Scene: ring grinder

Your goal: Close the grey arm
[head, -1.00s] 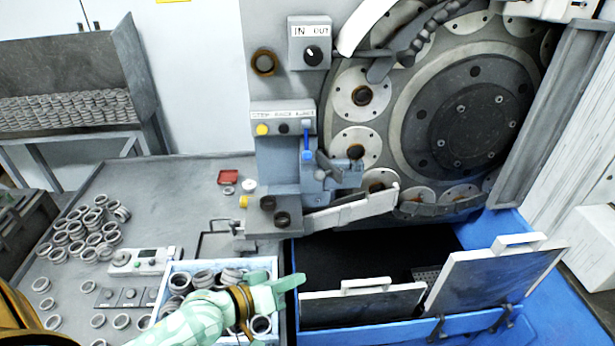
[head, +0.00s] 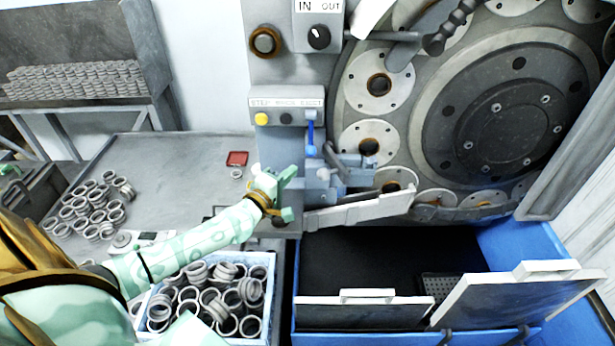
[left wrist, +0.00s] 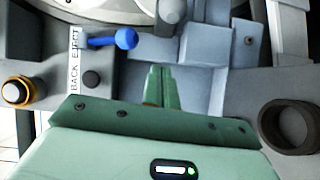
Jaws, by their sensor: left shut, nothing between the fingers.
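A small grey arm (head: 334,158) juts from the grey-blue fixture at the front of the grinder, just right of a blue-handled lever (head: 310,136). A longer pale grey bar (head: 360,211) extends rightward below it, in front of the wheel. I cannot tell for sure which one is the grey arm of the task. My left gripper (head: 290,178) is shut and empty, close to the left side of the fixture. In the left wrist view its fingertips (left wrist: 158,76) point at the fixture's grey-blue blocks, below the blue lever knob (left wrist: 126,38). My right gripper is out of view.
A button panel (head: 286,117) with a yellow button is above the gripper, and an IN/OUT dial (head: 318,37) higher up. A blue box of rings (head: 270,270) is below my arm. Loose rings (head: 90,210) lie on the table. White-edged covers (head: 365,312) stand at the blue bin.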

